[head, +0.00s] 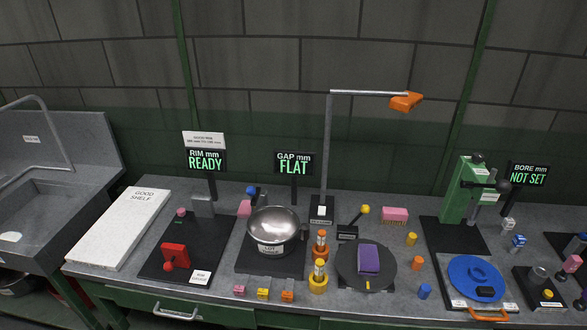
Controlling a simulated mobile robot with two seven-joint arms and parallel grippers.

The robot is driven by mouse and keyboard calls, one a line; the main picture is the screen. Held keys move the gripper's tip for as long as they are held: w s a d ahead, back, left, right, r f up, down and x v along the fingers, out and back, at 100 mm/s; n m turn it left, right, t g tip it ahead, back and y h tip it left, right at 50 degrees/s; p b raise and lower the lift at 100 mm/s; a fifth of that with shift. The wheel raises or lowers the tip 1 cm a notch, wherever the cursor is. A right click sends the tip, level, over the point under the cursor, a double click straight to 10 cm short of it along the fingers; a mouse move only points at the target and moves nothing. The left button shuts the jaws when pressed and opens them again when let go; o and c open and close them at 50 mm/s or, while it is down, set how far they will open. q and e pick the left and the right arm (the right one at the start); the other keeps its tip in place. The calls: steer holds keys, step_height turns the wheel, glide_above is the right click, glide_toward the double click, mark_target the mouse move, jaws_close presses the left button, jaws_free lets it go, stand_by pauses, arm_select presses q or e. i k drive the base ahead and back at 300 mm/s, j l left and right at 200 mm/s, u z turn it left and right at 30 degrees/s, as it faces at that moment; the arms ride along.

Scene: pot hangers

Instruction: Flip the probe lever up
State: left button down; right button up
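A small lever with a yellow knob (365,210) leans up to the right beside a small black label plate (347,232), between the lamp post and the pink block. The label is too small to read, so I cannot tell if this is the probe lever. A red lever with a round knob (168,266) sits on the black rim plate (207,236) at the left. A green press (462,192) with a black ball handle (503,186) stands at the right. Neither of my grippers is in view.
A purple block (369,259) rests on a dark turntable (390,281). Orange-and-yellow stacks (319,275) stand between them. A lamp post (326,145) rises behind. Small colored blocks are scattered around.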

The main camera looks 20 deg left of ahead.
mark_target(251, 191)
steer(key=j+u, duration=0.25)
steer(key=j, duration=0.35)
steer(key=j+u, duration=0.25)
steer(key=j, duration=0.4)
steer(key=j+u, duration=0.25)
steer(key=j, duration=0.35)
steer(key=i+j+u, duration=0.25)
steer(key=j, duration=0.3)
steer(key=k+j, duration=0.05)
